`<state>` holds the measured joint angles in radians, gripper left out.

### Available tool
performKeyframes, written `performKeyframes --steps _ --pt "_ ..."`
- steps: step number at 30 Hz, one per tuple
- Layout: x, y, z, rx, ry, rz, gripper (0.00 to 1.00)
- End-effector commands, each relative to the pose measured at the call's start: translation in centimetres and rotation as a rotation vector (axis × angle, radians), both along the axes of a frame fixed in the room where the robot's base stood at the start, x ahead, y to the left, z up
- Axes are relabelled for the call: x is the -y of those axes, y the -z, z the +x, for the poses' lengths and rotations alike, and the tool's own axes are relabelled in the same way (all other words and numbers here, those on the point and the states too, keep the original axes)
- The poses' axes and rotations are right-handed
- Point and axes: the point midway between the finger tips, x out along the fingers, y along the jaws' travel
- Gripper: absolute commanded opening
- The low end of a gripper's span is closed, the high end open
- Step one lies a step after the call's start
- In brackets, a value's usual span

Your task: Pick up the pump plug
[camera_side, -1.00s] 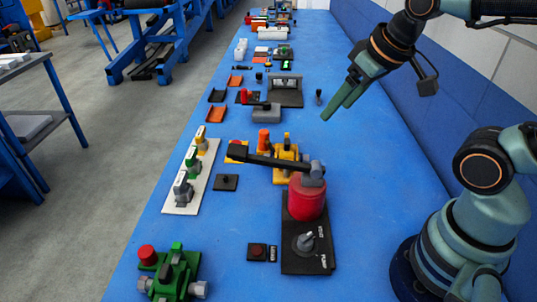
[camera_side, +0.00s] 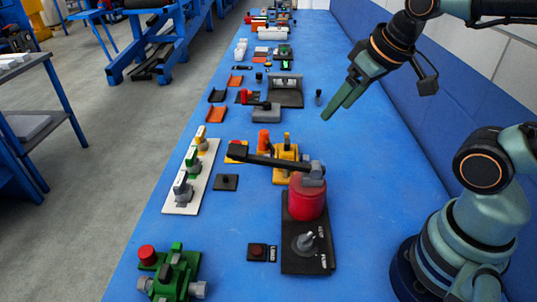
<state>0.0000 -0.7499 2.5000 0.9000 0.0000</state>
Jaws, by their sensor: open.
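The pump is a red cylinder (camera_side: 307,202) on a black base plate (camera_side: 299,266) marked PUMP, with a long black handle (camera_side: 270,160) reaching left and a small grey knob (camera_side: 305,240) at the front. I cannot tell for sure which piece is the pump plug. A small dark upright peg (camera_side: 318,97) stands alone on the table, and a black square piece with a small knob (camera_side: 226,182) lies left of the pump. My gripper (camera_side: 334,112) is open and empty, above the table, just right of the peg in the picture and apart from it.
The blue table (camera_side: 390,185) is clear right of the pump. A white panel with several switches (camera_side: 190,177) lies left. A green valve block (camera_side: 172,272) is at the front left. A yellow fixture (camera_side: 286,170) stands behind the pump; a grey clamp-like fixture (camera_side: 286,90) is farther back.

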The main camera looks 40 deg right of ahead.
Motion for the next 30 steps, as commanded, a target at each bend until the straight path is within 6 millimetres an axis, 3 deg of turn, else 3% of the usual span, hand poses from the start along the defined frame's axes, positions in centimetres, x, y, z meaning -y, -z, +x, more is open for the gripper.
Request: performKeyframes --steps 10,14,22,30 --pt "0.0 -0.1 0.1 -0.001 -0.005 -0.003 0.59" --pt "0.1 -0.7 1.1 -0.022 -0.057 -0.032 0.59" --pt "0.6 -2.6 6.7 -0.127 -0.356 -0.168 0.59" --pt "1.2 -1.9 13.4 -0.230 -0.699 -0.280 0.59"
